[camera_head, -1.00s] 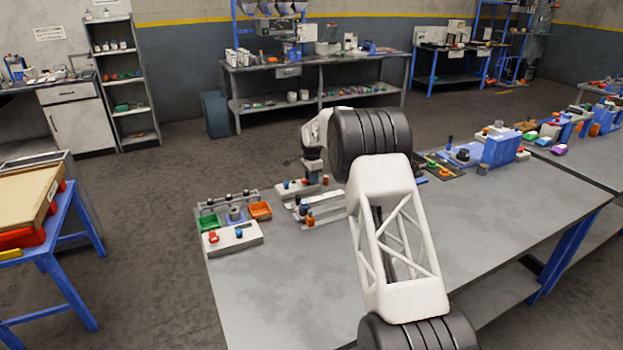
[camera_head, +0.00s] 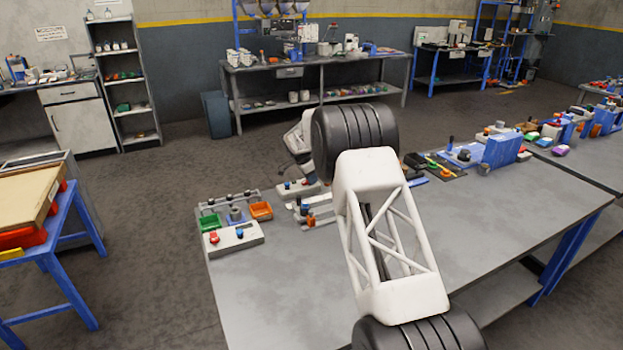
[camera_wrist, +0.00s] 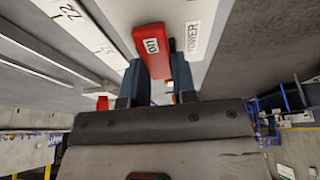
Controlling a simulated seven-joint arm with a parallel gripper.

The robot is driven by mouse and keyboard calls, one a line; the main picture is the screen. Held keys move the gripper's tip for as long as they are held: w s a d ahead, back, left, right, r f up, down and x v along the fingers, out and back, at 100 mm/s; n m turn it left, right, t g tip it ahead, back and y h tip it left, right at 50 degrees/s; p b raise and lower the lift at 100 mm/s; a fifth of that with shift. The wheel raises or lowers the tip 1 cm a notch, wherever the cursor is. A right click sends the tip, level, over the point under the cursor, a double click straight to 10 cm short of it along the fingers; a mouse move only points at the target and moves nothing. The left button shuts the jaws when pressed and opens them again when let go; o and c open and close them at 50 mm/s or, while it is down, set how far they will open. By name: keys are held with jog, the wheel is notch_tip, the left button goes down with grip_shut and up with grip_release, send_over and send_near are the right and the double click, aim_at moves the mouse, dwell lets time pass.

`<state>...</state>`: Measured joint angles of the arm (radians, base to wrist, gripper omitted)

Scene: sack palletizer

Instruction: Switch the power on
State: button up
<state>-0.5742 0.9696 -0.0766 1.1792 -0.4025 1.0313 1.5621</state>
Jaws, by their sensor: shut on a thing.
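A red switch piece marked "ON" (camera_wrist: 152,42) is in the upper middle of the wrist view, beside a white "POWER" label (camera_wrist: 193,37) on a pale panel. My gripper (camera_wrist: 160,76) has its dark fingers on either side of the red piece's near end and is shut on it. The switch's mount and its exact position are partly hidden by the fingers. In the head view, my arm covers the gripper and the switch.
The grey workbench (camera_head: 275,295) has a clear front area. A control box with red and blue knobs (camera_head: 233,238), a green bin (camera_head: 209,222) and an orange bin (camera_head: 261,210) stand at its left end. A blue block (camera_head: 502,151) stands farther right.

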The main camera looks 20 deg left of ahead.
aim_at(304, 182)
dwell(0.4)
jog(key=o, duration=0.9)
jog(key=shift+r, duration=0.15)
jog(key=shift+v, duration=3.8)
jog(key=shift+s+a, duration=0.2)
jog(key=shift+d, duration=0.1)
